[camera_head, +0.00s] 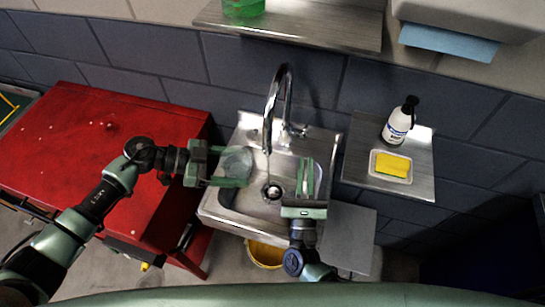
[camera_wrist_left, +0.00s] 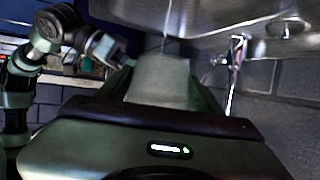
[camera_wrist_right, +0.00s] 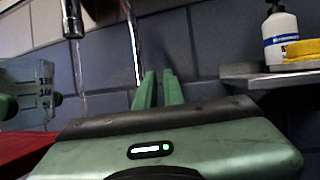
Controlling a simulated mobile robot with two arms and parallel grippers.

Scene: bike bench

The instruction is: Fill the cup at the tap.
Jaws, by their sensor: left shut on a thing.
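The tap (camera_head: 275,95) arches over the steel sink, and a thin stream of water falls from its spout. The spout and stream also show in the right wrist view (camera_wrist_right: 73,20). My left gripper (camera_head: 228,168) is shut on a clear cup (camera_head: 237,160), held over the left part of the sink. In the right wrist view the cup (camera_wrist_right: 32,88) is left of the stream, apart from it. In the left wrist view the cup (camera_wrist_left: 162,78) sits between the fingers. Its contents are unclear. My right gripper (camera_head: 305,178) is empty over the sink's right side, its fingers slightly apart.
The sink (camera_head: 225,213) has a drain in its middle. A red cabinet (camera_head: 60,120) stands left. A right shelf (camera_head: 420,150) holds a soap bottle (camera_head: 400,122) and a yellow sponge (camera_head: 392,165). A yellow bucket (camera_head: 265,256) is below. An upper shelf (camera_head: 310,25) holds a green container (camera_head: 243,8).

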